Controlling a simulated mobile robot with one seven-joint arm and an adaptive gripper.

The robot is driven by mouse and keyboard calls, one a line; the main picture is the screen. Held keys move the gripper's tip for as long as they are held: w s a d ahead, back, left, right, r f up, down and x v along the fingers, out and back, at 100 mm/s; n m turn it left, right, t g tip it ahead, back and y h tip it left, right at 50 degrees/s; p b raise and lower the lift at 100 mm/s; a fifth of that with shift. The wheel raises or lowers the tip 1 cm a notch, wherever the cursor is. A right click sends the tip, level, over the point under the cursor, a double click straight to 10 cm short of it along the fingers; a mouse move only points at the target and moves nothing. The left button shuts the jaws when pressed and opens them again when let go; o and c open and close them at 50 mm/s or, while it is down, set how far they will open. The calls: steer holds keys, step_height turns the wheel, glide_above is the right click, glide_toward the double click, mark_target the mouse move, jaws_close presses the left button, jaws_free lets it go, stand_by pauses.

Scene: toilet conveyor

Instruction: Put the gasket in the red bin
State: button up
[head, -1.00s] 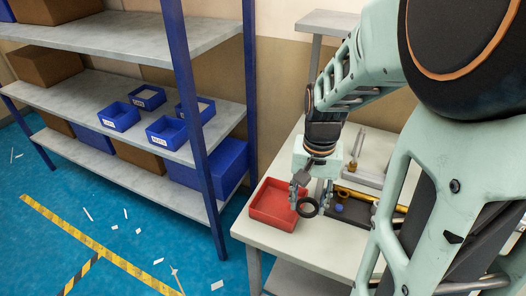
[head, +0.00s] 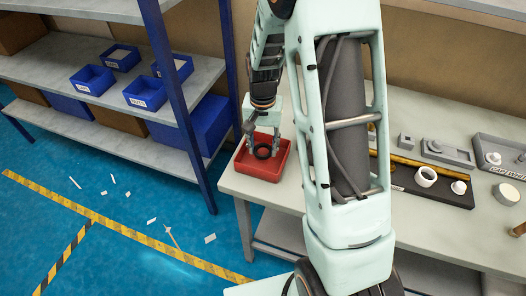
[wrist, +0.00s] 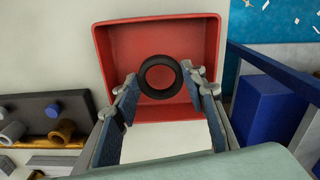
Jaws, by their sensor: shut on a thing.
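The gasket is a black ring (head: 264,151). It also shows in the wrist view (wrist: 160,76), between the two fingertips. My gripper (head: 263,143) is shut on the gasket and points down over the red bin (head: 266,174). In the wrist view my gripper (wrist: 162,80) has one finger at each side of the ring. The red bin (wrist: 208,40) is a shallow open tray on the table. The gasket lies within the bin's outline in both views. I cannot tell whether it touches the bin's floor.
The grey table (head: 450,237) holds a dark tray with a white ring (head: 426,177) and other parts, right of my arm. A shelf (head: 100,122) with blue boxes (head: 145,93) stands at the left. Its blue post (head: 177,100) is close to the bin.

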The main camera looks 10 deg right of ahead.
steer(key=shift+f, duration=1.45)
steer(key=shift+f, duration=0.2)
steer(key=o, duration=1.2)
steer(key=shift+r, duration=0.6)
step_height(320, 180, up, 11)
steer(key=shift+r, duration=0.15)
